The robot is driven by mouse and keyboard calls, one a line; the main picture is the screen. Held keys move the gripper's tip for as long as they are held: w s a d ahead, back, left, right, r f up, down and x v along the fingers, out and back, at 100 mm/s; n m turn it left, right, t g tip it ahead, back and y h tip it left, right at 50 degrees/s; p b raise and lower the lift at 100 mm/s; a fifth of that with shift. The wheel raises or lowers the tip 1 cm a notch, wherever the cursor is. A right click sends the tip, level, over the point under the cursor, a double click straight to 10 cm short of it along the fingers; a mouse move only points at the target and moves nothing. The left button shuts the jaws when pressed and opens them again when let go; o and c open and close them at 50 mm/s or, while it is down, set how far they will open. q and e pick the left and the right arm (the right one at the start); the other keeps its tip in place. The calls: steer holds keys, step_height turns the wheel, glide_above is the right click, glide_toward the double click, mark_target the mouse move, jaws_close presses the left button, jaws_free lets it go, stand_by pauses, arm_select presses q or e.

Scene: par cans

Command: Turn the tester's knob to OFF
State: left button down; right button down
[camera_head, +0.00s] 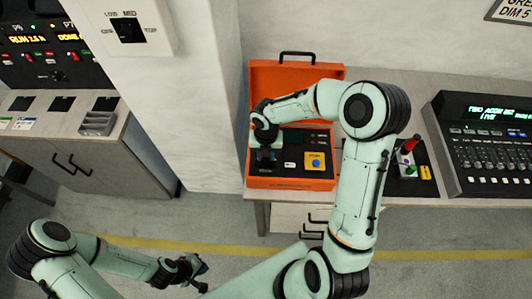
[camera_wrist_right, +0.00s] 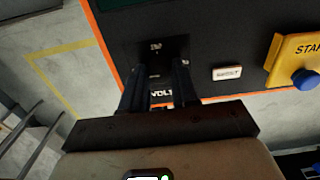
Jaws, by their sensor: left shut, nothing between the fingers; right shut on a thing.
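The tester is an open orange case (camera_head: 290,184) on the bench, with a dark panel (camera_wrist_right: 215,35) that fills much of the right wrist view. My right gripper (camera_head: 265,160) reaches down to the panel's left part. In the right wrist view its two dark fingers (camera_wrist_right: 158,80) are closed on the knob, beside white lettering that reads "VOLT". The fingers and the dark surroundings hide most of the knob, and I cannot read its setting. My left gripper (camera_head: 198,274) is shut and empty, low over the floor at the front.
A yellow block with a blue button (camera_wrist_right: 305,78) and a small white label (camera_wrist_right: 227,72) sit right of the right gripper. A lighting console (camera_head: 490,150) stands at the right of the bench. A wall pillar (camera_head: 195,100) rises left of the case.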

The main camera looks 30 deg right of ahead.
steer(key=c, duration=0.8)
jaws_free()
steer(key=shift+c, duration=0.2)
step_height(320, 180, up, 14)
steer(key=shift+f, duration=0.25)
steer(key=shift+f, duration=0.1)
